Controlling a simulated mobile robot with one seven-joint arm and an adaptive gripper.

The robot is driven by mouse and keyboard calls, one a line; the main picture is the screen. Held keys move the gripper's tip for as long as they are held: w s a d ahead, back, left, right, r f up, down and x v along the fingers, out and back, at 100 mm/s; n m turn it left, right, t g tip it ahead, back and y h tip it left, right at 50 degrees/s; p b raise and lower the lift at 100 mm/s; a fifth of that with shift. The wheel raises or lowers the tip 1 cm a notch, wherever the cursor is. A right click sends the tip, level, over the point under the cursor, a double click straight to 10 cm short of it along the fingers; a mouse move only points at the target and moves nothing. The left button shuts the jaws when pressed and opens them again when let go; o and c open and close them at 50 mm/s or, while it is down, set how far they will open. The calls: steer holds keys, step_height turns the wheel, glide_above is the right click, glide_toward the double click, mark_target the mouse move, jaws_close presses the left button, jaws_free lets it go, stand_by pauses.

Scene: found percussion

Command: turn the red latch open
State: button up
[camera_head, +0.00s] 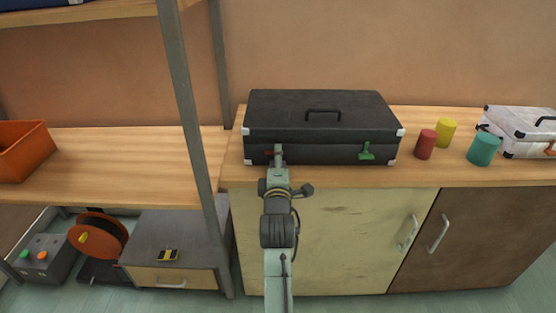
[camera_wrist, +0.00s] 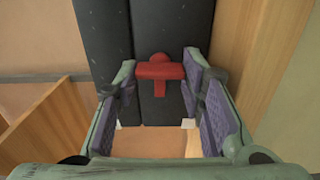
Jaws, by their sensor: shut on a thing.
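The red latch (camera_wrist: 160,72) is on the front of a black case (camera_head: 320,108); in the wrist view it looks T-shaped, with its wide bar across the picture. In the head view only a bit of the red latch (camera_head: 268,153) shows beside my gripper (camera_head: 277,153), which covers the rest. My gripper (camera_wrist: 160,78) is shut on the red latch, with one finger at each end of the bar. The case is closed and lies flat on the wooden counter (camera_head: 450,176).
A green latch (camera_head: 366,151) is on the case's right front. Red (camera_head: 425,145), yellow (camera_head: 446,132) and teal (camera_head: 484,149) cylinders and a white case (camera_head: 520,128) stand to the right. A grey shelf post (camera_head: 187,120) rises close to the left of my arm.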

stand_by(0.4)
steer(key=o, duration=1.1)
steer(key=shift+o, duration=0.2)
steer(key=shift+f, duration=0.1)
